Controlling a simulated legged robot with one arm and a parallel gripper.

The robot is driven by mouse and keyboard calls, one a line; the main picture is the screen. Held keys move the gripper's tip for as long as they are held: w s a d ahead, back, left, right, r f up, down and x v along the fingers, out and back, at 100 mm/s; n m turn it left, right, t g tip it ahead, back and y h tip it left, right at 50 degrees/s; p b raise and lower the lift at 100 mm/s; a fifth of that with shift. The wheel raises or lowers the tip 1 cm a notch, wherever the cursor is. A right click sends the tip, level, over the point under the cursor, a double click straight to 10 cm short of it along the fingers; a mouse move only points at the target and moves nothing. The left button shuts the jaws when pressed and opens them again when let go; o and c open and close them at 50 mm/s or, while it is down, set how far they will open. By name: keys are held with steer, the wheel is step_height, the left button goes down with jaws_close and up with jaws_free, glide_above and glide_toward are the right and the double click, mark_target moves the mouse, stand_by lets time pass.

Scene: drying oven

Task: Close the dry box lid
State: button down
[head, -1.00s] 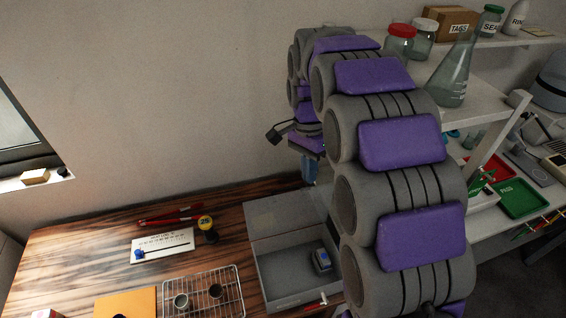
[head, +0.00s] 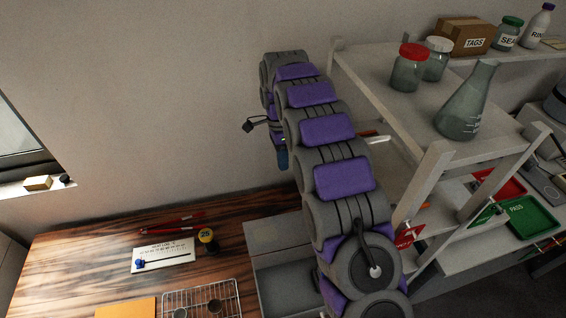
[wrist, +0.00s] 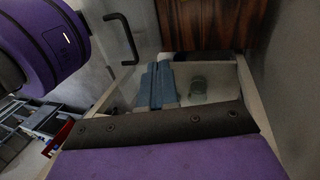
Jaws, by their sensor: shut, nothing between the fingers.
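The dry box (head: 262,238) is a grey box at the right end of the wooden table in the head view. Its front cavity is uncovered from above, and my arm hides its right part. In the wrist view its pale wall (wrist: 244,82) shows below the fingers. A dark bar handle (wrist: 123,40) sits at upper left on a pale panel, seemingly the lid; the lid's exact angle is unclear. My gripper (head: 282,160) is in the air above and behind the box in the head view. Its blue fingers (wrist: 157,85) are together and empty, apart from the handle.
A wire rack (head: 200,298), a label card (head: 163,254) and a yellow-topped dark item (head: 207,237) lie left of the box. A shelf unit (head: 436,160) with jars and a flask stands close right of my arm. The wall is behind.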

steer(key=s+d+f+b, duration=0.1)
steer(key=s+f, duration=0.5)
steer(key=f, duration=0.2)
steer(key=shift+f, duration=0.2)
steer(key=shift+d, duration=0.1)
stand_by(0.4)
